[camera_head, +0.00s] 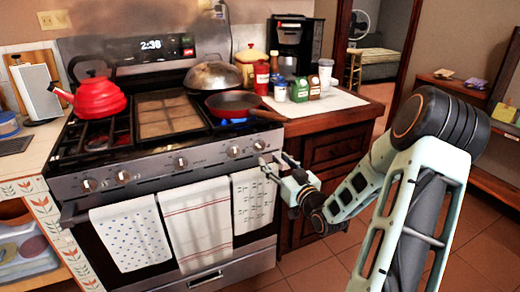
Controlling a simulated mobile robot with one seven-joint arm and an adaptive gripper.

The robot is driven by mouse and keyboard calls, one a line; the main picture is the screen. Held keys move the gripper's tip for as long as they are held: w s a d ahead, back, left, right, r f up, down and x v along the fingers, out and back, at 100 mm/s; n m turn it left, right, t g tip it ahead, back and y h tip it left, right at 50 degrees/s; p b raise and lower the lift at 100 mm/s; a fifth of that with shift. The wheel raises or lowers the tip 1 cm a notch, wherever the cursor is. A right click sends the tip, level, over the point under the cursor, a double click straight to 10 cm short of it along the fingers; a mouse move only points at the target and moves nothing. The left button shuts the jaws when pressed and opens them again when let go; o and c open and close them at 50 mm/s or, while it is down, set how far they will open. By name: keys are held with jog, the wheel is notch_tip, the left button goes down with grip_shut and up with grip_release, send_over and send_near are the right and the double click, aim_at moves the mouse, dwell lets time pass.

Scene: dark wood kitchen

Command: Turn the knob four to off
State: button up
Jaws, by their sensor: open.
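The stove front (150,174) carries a row of several silver knobs. Counting from the left, knob four (233,151) sits right of centre, and the rightmost knob (260,144) is beside it. Their pointer markings are too small to read. A blue flame (233,121) burns under the dark frying pan (233,103) on the front right burner. My gripper (270,164) is open and empty, in front of the stove's right end. It appears just below and right of the rightmost knob; I cannot tell any contact.
Three towels hang from the oven handle, the rightmost (253,199) close to my gripper. A red kettle (97,98) and a lidded pan (213,77) stand on the stove. The right counter (350,99) holds jars and a coffee maker (294,40). The floor (310,268) in front is clear.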

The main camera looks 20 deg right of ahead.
aim_at(262, 147)
jog(key=w, duration=0.4)
jog(key=w+b, duration=0.1)
jog(key=w, duration=0.4)
jog(key=shift+w+a, duration=0.2)
jog(key=shift+w, duration=0.1)
jog(key=c, duration=1.2)
